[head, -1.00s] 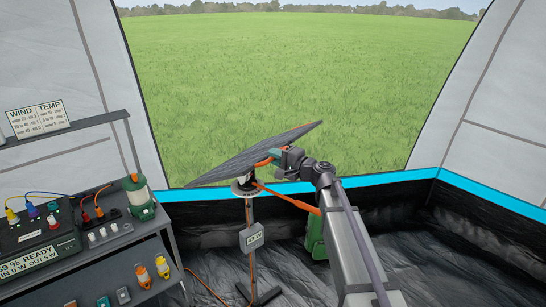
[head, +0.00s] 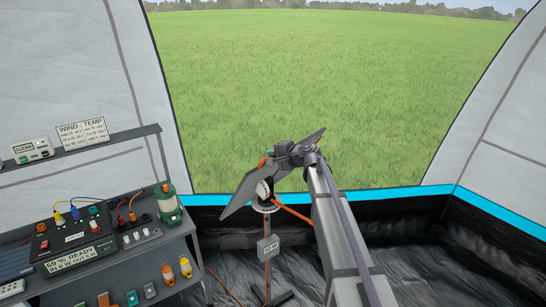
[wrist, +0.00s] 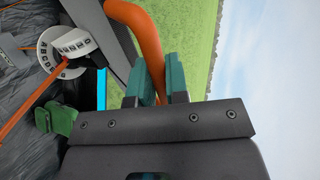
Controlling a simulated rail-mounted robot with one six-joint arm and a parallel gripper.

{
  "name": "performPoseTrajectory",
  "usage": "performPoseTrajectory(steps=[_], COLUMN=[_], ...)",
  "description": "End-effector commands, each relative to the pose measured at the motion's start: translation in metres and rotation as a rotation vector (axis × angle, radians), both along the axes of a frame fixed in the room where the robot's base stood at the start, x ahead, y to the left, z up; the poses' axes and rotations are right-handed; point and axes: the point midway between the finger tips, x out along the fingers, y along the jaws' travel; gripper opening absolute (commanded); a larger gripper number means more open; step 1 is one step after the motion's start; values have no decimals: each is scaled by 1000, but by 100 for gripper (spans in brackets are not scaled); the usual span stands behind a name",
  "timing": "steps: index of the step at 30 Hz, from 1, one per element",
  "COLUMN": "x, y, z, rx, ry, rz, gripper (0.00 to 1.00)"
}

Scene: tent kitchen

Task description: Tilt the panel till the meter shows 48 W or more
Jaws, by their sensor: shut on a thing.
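The dark solar panel (head: 238,197) stands on a post, tilted steeply, its lower edge to the left and its upper edge to the right behind my arm. My gripper (wrist: 158,84) is shut on the orange handle (wrist: 147,38) of the panel, which passes between its green finger pads. In the head view the handle (head: 263,161) shows only in part beside the gripper. White lettered dials (wrist: 62,55) show in the wrist view.
A shelf at the left holds a power box (head: 72,240) reading READY, a green lantern (head: 168,205) and several plugs. A WIND and TEMP card (head: 83,133) stands above. The tent opening onto grass lies beyond the panel.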

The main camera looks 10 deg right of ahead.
Motion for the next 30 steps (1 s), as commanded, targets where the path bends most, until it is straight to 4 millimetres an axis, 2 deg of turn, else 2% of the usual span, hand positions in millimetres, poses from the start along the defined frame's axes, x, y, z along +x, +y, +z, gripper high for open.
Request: performPoseTrajectory(steps=[11, 12, 19, 26, 30], x=[1, 1, 1, 1, -10], y=[1, 1, 1, 1, -8], z=[1, 1, 1, 1, 8], rx=[1, 1, 1, 1, 0], ry=[-1, -1, -1, -1, -1], rz=[0, 0, 0, 0, -2], gripper=[0, 16, 38, 39, 39])
